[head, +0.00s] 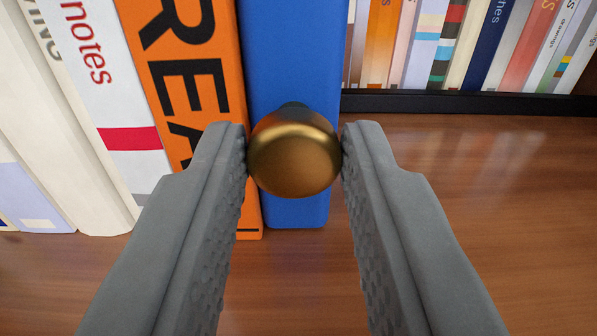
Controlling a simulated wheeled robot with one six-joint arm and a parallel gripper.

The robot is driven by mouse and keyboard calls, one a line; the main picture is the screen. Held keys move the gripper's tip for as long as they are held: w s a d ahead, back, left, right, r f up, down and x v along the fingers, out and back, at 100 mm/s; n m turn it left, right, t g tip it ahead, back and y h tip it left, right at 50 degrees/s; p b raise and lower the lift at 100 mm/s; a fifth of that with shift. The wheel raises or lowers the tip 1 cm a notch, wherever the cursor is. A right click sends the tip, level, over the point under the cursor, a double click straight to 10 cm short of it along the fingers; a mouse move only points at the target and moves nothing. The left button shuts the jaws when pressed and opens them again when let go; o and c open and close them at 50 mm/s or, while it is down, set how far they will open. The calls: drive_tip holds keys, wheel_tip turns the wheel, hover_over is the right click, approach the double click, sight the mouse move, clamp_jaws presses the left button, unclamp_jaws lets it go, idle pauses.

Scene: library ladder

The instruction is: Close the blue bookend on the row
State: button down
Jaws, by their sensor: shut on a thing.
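The blue bookend (292,62) stands upright at the right end of a row of books. A round brass knob (295,155) sits on its front face. My gripper (294,158) is shut on this knob, one finger on each side. The orange book (185,70) is just left of the bookend and seems to touch it, leaning slightly. The row's white book with a red band (130,138) is left of the orange one. The lower part of the orange book is partly hidden by my left finger.
The brown wooden shelf surface (500,200) is bare to the right of the bookend. Behind it, more books (485,45) stand beyond a dark ledge (450,102). A thick cream book (65,130) stands at the left.

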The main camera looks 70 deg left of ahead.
drive_tip(key=c, duration=1.2)
unclamp_jaws()
drive_tip(key=shift+s+a, duration=0.1)
drive_tip(key=shift+s, duration=0.1)
drive_tip(key=shift+o, duration=0.2)
drive_tip(key=v, duration=1.7)
drive_tip(key=shift+d, duration=0.2)
drive_tip(key=w+d+r+m+t+h, duration=0.2)
drive_tip(key=w+d+r+t, duration=0.15)
drive_tip(key=d, duration=0.35)
drive_tip(key=w+d+r+m+t+h, duration=0.2)
drive_tip(key=d+r+h, duration=0.15)
drive_tip(key=d, duration=0.35)
drive_tip(key=w+d+r+m+t+h, duration=0.1)
drive_tip(key=w+d+r+m+t, duration=0.2)
drive_tip(key=d, duration=0.4)
drive_tip(key=s+d+r+m+t+h, duration=0.1)
drive_tip(key=s+d+r+m+h, duration=0.2)
drive_tip(key=d, duration=0.7)
drive_tip(key=s+d+r+m+t+h, duration=0.1)
drive_tip(key=s+d+r+m+h, duration=0.2)
drive_tip(key=d, duration=0.7)
drive_tip(key=s+r+h, duration=0.2)
drive_tip(key=s+h, duration=0.2)
drive_tip(key=shift+s, duration=0.35)
